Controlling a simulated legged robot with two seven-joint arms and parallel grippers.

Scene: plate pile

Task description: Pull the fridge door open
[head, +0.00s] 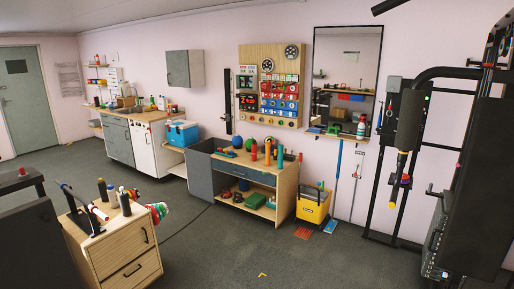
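A white-fronted unit (145,148) stands under the wooden counter at the far left in the head view, beside a grey cabinet (118,141). It may be the fridge, but I cannot tell for certain at this size. Its front looks shut. No other fridge shows clearly. Neither of my grippers is in view, so nothing shows them touching or holding anything.
A wooden drawer unit (125,252) with bottles on top stands at the near left. A low workbench (262,170) with tools and a yellow bucket (312,207) line the wall. Black equipment (478,180) fills the right. The dark floor (215,245) between is mostly clear.

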